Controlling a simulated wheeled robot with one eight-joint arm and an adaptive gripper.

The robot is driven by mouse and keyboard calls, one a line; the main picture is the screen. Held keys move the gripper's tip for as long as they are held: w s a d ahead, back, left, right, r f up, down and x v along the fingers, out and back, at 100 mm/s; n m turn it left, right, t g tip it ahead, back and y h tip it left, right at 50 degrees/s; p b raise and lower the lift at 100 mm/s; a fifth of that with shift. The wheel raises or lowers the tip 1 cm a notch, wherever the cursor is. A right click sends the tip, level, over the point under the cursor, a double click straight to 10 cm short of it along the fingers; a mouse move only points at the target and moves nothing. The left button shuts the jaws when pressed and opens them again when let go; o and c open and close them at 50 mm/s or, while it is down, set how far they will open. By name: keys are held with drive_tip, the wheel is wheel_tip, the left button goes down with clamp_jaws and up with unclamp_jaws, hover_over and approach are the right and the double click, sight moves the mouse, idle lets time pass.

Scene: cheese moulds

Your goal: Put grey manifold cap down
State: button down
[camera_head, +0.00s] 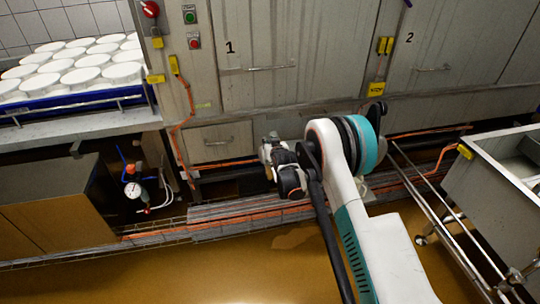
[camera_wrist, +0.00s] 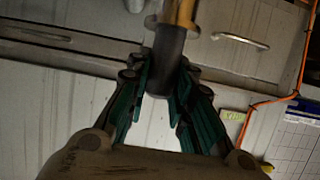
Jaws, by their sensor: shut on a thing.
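In the wrist view, my gripper (camera_wrist: 164,88) has its two green-sided fingers closed on the dark grey cylindrical piece I take to be the grey manifold cap (camera_wrist: 169,52). A brass-coloured section (camera_wrist: 179,12) with a grey flange shows at its upper end, cut off by the frame's top edge. I cannot tell whether the brass section is part of the cap. In the head view, my gripper (camera_head: 272,160) is small, in front of the grey cabinet fronts. The held piece is not clear there.
A wall of grey cabinets (camera_head: 290,55) stands behind the arm. White round moulds (camera_head: 85,75) sit in a blue tray at left, above a cabinet (camera_head: 45,210). A pressure gauge (camera_head: 132,190) hangs low left. A metal trolley (camera_head: 500,185) stands right. The brown floor (camera_head: 210,270) is open in front.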

drive_tip(key=shift+f+b, duration=0.8)
drive_tip(key=shift+f, duration=1.6)
drive_tip(key=shift+r, duration=0.1)
drive_tip(key=c, duration=1.4)
unclamp_jaws()
drive_tip(key=shift+s+r, duration=0.1)
drive_tip(key=shift+s, duration=0.05)
drive_tip(key=p+v, duration=0.3)
drive_tip(key=v, duration=0.8)
drive_tip(key=shift+s+d+r+p, duration=0.1)
drive_tip(key=shift+s+d+p, duration=0.05)
drive_tip(key=shift+s+p, duration=0.2)
